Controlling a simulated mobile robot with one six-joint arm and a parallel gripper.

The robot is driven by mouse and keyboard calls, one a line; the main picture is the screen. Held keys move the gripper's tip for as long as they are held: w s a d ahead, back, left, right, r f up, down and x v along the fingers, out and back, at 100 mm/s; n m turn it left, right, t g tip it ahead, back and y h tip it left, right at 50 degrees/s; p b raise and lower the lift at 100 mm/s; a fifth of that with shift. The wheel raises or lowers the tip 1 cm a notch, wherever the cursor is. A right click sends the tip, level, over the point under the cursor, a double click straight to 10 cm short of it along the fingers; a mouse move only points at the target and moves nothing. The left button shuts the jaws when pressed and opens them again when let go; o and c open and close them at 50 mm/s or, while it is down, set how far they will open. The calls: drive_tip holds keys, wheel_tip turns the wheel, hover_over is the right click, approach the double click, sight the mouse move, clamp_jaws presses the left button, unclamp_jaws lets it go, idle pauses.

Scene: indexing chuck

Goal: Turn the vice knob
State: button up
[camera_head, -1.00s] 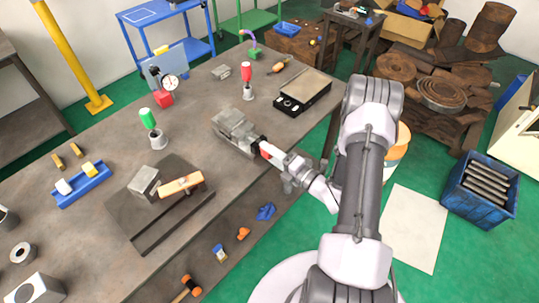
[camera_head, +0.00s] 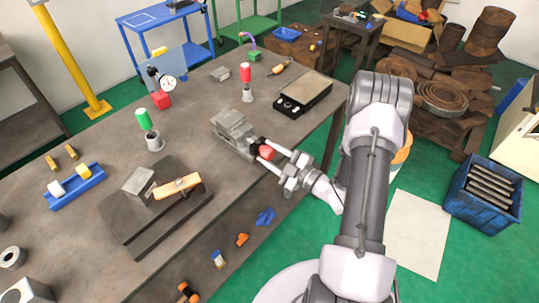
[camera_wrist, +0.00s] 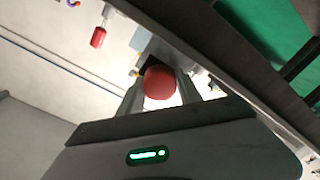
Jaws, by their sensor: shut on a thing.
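The grey vice (camera_head: 234,130) stands at the right front edge of the workbench. Its red knob (camera_head: 266,152) faces out from the edge toward my arm. My gripper (camera_head: 268,154) reaches in from the right, with its two fingers on either side of the knob. In the wrist view the round red knob (camera_wrist: 159,83) sits between the two fingers (camera_wrist: 160,92), which are shut on it. Part of the grey vice body (camera_wrist: 160,48) shows behind the knob.
A dark plate with a metal block (camera_head: 139,184) lies at the front left.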

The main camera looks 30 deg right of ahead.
drive_tip(key=m, duration=0.4)
drive_tip(key=shift+f+m, duration=0.1)
drive_tip(key=shift+m, duration=0.2)
drive_tip(key=m, duration=0.3)
drive_tip(key=shift+m+b, duration=0.3)
drive_tip(key=m, duration=0.4)
drive_tip(key=shift+d, duration=0.1)
drive_tip(key=m, duration=0.5)
drive_tip(key=shift+p, duration=0.3)
drive_tip(key=m, duration=0.4)
drive_tip(key=shift+m+t, duration=0.4)
drive_tip(key=m+p, duration=0.1)
drive_tip(key=m, duration=0.3)
drive_tip(key=shift+m, duration=0.3)
drive_tip(key=m, duration=0.4)
drive_tip(key=shift+d+m+p, duration=0.1)
drive_tip(key=shift+m+p, duration=0.2)
drive_tip(key=shift+p, duration=0.05)
drive_tip(key=shift+m, duration=1.8)
